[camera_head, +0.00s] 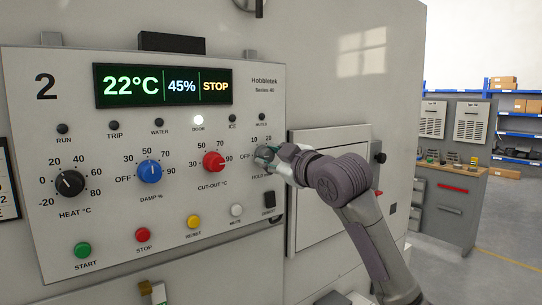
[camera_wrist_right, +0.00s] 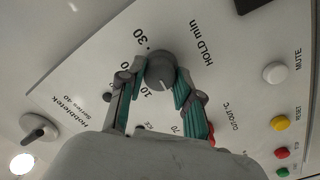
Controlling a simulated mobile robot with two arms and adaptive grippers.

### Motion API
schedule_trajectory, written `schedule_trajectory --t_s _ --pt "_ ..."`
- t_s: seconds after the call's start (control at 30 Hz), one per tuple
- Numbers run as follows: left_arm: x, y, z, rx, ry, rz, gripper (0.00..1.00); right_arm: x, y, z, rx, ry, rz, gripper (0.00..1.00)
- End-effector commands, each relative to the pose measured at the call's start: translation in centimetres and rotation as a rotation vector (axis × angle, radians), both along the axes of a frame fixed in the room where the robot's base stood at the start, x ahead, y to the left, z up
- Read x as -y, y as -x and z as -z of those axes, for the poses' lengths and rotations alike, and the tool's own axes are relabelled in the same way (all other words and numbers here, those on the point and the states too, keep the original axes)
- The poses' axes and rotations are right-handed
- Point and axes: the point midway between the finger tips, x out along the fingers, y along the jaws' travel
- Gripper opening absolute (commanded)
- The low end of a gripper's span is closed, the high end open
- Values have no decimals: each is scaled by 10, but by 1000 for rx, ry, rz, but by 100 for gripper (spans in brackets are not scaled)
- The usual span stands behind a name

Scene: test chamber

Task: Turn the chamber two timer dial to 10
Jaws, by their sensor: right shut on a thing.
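The chamber two panel (camera_head: 150,240), marked 2, carries the grey timer dial (camera_head: 264,154) at its right, labelled HOLD. In the head view, OFF, 10 and 20 show around the dial, and my right gripper (camera_head: 272,158) partly covers it. In the right wrist view the round dial (camera_wrist_right: 160,69) sits between the teal-padded fingers of my right gripper (camera_wrist_right: 158,76), which is shut on it. The marks 10 and 30 show beside the dial there. I cannot clearly make out its pointer. My left gripper is not in view.
The display (camera_head: 163,87) reads 22°C, 45%, STOP. The DOOR lamp (camera_head: 198,120) is lit. Close to the left is the red cut-out dial (camera_head: 214,162); below is a black rocker switch (camera_head: 269,200). A closed hatch (camera_head: 310,215) lies behind my right arm.

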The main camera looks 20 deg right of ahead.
Motion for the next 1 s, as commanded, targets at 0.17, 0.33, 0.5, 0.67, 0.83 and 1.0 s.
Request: schedule_trajectory --t_s 0.17,0.33,0.5,0.67,0.83,1.0 --pt "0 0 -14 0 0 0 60 -1 0 -2 -41 -104 -2 0" --pt "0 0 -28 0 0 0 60 -1 0 -3 -93 -245 -2 0" --pt "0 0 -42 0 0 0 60 -1 0 -4 -149 -396 -1 0" --pt "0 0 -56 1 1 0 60 0 0 -4 -201 -538 -1 0" --pt "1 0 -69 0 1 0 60 0 0 -3 -251 -674 0 0" --pt "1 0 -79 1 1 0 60 0 -1 -3 -290 -786 0 0"
